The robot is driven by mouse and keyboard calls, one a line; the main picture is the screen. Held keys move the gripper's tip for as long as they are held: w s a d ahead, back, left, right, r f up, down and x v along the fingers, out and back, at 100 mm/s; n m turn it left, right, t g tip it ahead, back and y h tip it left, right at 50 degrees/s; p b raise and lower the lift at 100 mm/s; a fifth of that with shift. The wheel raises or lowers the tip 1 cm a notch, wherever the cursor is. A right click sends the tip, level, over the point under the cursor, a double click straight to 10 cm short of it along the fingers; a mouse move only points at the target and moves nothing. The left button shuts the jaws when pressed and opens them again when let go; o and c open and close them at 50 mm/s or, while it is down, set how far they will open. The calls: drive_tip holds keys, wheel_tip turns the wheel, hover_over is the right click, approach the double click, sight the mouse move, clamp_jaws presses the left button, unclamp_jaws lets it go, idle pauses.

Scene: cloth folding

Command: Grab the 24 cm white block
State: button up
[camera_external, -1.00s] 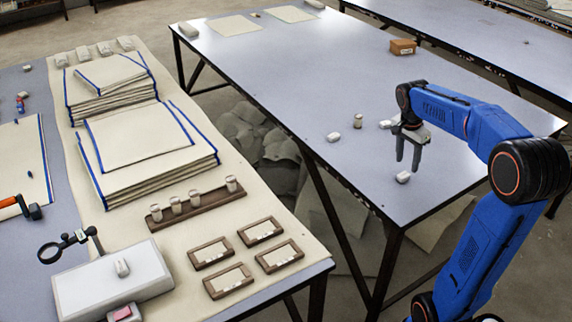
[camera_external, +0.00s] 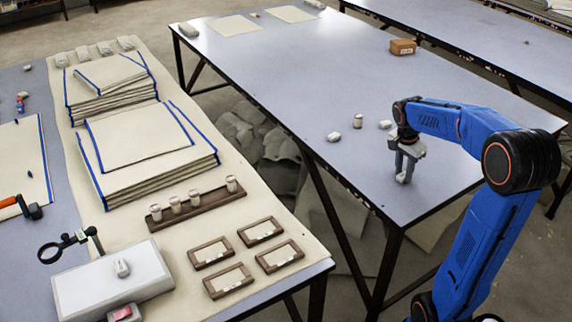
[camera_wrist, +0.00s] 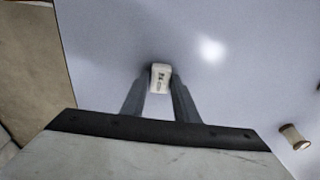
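A small white block (camera_wrist: 160,77) with dark print on its face lies on the blue-grey table; the print is too small to read. It also shows low between my fingers in the external view (camera_external: 401,179), partly hidden by them. My gripper (camera_external: 404,177) points down over the block, close to the table top. In the wrist view my gripper (camera_wrist: 160,85) has one finger on each side of the block, with a narrow gap showing at each side. The fingers are open.
Other small pale blocks (camera_external: 333,137) and (camera_external: 385,124) lie nearby, with a small upright cylinder (camera_external: 358,120) behind. A brown box (camera_external: 402,47) sits farther back. The table's edge (camera_external: 350,182) is left of my gripper. The table middle is clear.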

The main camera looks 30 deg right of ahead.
drive_tip(key=c, duration=0.5)
drive_tip(key=shift+r, duration=0.1)
